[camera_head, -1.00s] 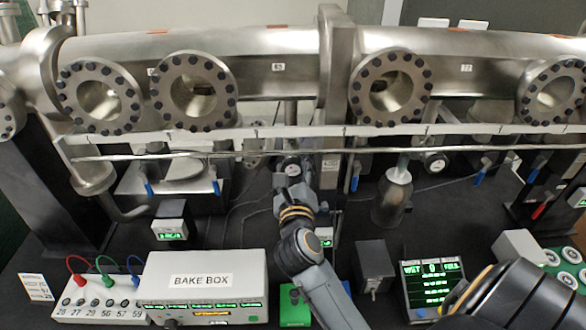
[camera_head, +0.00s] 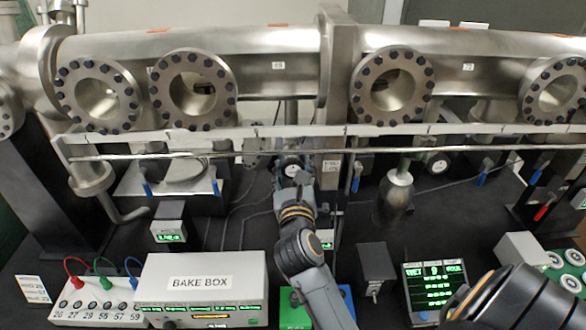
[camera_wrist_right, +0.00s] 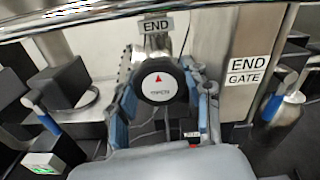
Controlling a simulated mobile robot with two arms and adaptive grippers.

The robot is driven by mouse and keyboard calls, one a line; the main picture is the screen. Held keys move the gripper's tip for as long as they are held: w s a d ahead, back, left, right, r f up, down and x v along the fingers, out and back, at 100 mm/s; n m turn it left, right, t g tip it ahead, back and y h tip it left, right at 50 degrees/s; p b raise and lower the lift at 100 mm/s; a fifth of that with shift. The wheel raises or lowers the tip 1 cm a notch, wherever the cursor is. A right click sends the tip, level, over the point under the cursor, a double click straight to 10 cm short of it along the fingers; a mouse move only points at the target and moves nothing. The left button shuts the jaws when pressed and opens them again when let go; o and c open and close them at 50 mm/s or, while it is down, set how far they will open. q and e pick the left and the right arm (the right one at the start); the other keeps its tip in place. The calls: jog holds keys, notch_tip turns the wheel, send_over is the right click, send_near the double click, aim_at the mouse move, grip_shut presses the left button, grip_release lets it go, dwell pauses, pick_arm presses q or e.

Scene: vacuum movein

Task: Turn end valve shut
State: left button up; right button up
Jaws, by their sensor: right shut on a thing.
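The end valve's round knob (camera_wrist_right: 158,80) has a black rim and a white face with a red arrow pointing up, in the right wrist view. An "END" label (camera_wrist_right: 156,26) is above it. My right gripper (camera_wrist_right: 163,95) is shut on the knob, with one blue-grey finger on each side. In the head view the knob (camera_head: 291,170) is small below the rail, and my right gripper (camera_head: 297,190) reaches it from the front and partly hides its lower side. My left gripper is not in view.
A steel rail (camera_head: 240,153) runs just above the knob, below the flanged beam pipe (camera_head: 250,75). An "END GATE" label (camera_wrist_right: 245,70) is to the right. Blue-handled valves (camera_head: 356,183) flank it. The bake box (camera_head: 200,285) and a green-text display (camera_head: 434,285) stand in front.

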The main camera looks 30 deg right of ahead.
jog(key=o, duration=1.2)
jog(key=shift+c, duration=0.2)
jog(key=shift+s+a, duration=0.2)
jog(key=v, duration=0.7)
jog(key=shift+d, duration=0.1)
